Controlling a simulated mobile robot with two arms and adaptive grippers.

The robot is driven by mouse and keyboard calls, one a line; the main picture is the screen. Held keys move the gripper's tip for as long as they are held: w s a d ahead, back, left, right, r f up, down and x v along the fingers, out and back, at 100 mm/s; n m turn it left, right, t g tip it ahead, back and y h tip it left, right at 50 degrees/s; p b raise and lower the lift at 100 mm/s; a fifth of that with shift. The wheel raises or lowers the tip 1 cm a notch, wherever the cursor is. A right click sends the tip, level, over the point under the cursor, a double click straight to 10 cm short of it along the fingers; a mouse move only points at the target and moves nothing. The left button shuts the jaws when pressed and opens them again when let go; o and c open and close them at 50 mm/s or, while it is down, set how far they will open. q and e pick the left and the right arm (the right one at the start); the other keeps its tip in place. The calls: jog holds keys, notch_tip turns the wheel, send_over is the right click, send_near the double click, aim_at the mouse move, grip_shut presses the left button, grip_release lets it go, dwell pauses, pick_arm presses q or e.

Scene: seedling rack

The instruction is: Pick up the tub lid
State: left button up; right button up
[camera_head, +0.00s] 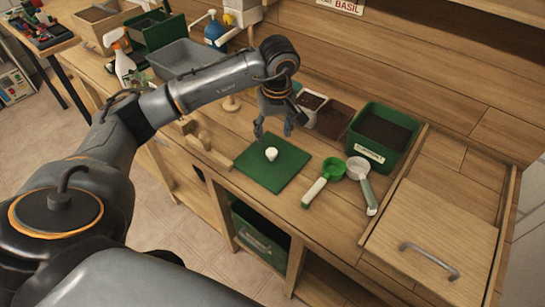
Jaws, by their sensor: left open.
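The tub lid (272,179) is a flat green square with a white knob (271,154) at its middle, lying on the wooden bench top. My left gripper (273,131) points down over the far side of the lid, open and empty. Its fingertips are apart from the knob, slightly behind it in the picture. Their exact height above the lid is hard to tell. My right gripper is not in view.
A green tub of soil (405,152) stands right of the lid, with small soil pots beside it. A green scoop (333,168) and a white scoop (358,170) lie nearer. A wooden panel with a metal handle (430,261) is at the right. A grey bin (183,57) stands left.

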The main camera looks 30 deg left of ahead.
pick_arm(q)
send_over(272, 151)
jog(key=f, duration=0.4)
jog(key=shift+s+d+f+p, duration=0.25)
jog(key=shift+s+d+p, duration=0.05)
jog(key=shift+d, duration=0.1)
jog(key=f, duration=0.1)
jog(key=f+p, duration=0.1)
jog(key=f, duration=0.1)
jog(key=f+p, duration=0.1)
jog(key=f, duration=0.1)
jog(key=shift+w+a, duration=0.2)
jog(key=shift+a, duration=0.2)
jog(key=shift+f, duration=0.15)
grip_shut()
